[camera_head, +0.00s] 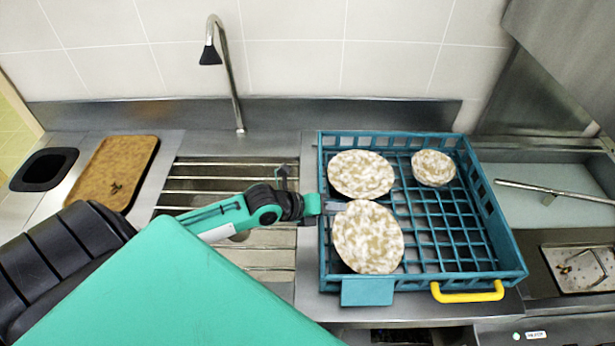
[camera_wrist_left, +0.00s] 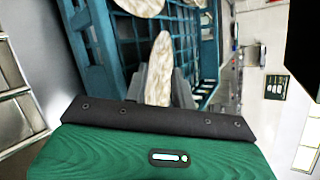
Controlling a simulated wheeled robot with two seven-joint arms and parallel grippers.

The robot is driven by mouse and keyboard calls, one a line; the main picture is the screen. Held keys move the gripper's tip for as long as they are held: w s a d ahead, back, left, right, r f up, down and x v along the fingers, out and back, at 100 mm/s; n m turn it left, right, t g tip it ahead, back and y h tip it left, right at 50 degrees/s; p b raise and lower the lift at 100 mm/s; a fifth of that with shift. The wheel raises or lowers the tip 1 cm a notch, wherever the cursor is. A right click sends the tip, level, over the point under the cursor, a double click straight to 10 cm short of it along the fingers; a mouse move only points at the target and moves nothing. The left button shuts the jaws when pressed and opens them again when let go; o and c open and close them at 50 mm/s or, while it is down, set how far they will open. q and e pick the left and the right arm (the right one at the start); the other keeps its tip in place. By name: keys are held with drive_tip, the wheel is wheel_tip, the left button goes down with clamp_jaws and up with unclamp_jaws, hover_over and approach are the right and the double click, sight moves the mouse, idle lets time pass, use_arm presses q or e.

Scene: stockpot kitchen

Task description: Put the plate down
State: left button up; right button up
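Three round plates with a mottled white and tan pattern are in view over the blue rack (camera_head: 450,285). The near plate (camera_head: 367,237) is at the rack's left front. My left gripper (camera_head: 335,207) reaches in from the left over the rack's left wall and is at this plate's left edge. In the left wrist view the plate (camera_wrist_left: 160,70) shows nearly edge-on between the two grey fingers, which look closed on its rim. Whether its underside touches the rack cannot be told. My right gripper is not in view.
The second plate (camera_head: 361,174) lies behind the near one; the small third plate (camera_head: 433,167) is at the back right. The rack's right side is free. A tap (camera_head: 232,80), a sink with slats, a brown board (camera_head: 115,172) and a black bin opening (camera_head: 44,169) are left.

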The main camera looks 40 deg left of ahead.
use_arm(q)
drive_tip(key=b+v, duration=0.2)
drive_tip(key=v, duration=0.7)
drive_tip(key=shift+s, duration=0.2)
drive_tip(key=shift+a+r, duration=0.1)
drive_tip(key=shift+r, duration=0.05)
idle(0.3)
